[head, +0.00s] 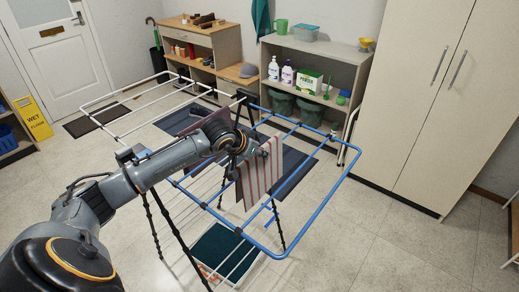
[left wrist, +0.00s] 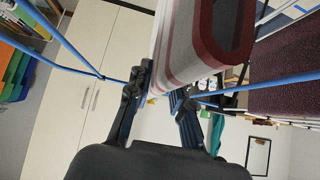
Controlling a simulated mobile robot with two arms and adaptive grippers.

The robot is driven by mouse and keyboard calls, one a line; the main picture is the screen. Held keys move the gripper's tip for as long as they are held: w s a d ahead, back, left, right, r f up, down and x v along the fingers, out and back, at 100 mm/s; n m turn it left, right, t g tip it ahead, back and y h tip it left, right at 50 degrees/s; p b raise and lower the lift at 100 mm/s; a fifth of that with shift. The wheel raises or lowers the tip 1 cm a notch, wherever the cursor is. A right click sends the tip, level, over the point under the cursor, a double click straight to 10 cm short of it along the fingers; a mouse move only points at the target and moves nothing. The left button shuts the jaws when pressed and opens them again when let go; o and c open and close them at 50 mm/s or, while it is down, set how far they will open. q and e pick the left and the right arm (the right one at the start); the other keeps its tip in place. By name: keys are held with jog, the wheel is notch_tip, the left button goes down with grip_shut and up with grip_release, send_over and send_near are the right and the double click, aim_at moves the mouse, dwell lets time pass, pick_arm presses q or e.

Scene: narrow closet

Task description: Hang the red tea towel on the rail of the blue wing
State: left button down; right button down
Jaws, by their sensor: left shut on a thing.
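The red tea towel (head: 262,172), pale with red stripes, hangs down from my left gripper (head: 246,148) in the head view. In the left wrist view the towel (left wrist: 185,45) is bent in a loop with a dark red border, beside the fingers of my left gripper (left wrist: 161,88). The gripper is shut on it. The blue wing (head: 318,212) of the drying rack spreads out to the right, and the towel is above it within its outline. I cannot tell whether the towel touches a rail. My right gripper is not in view.
A dark red cloth (head: 223,181) hangs close left of the towel; it also shows in the left wrist view (left wrist: 286,80). The white wing (head: 118,104) extends left. A shelf (head: 340,62) and tall cabinet (head: 425,95) stand behind.

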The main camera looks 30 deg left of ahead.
aim_at(243, 162)
pick_arm(q)
jog(key=shift+f+b, duration=0.45)
jog(key=shift+f, duration=0.85)
jog(key=c, duration=1.1)
grip_release()
jog(key=v, duration=1)
jog(key=shift+s+r, duration=0.1)
jog(key=shift+s, duration=0.05)
jog(key=shift+v, duration=0.8)
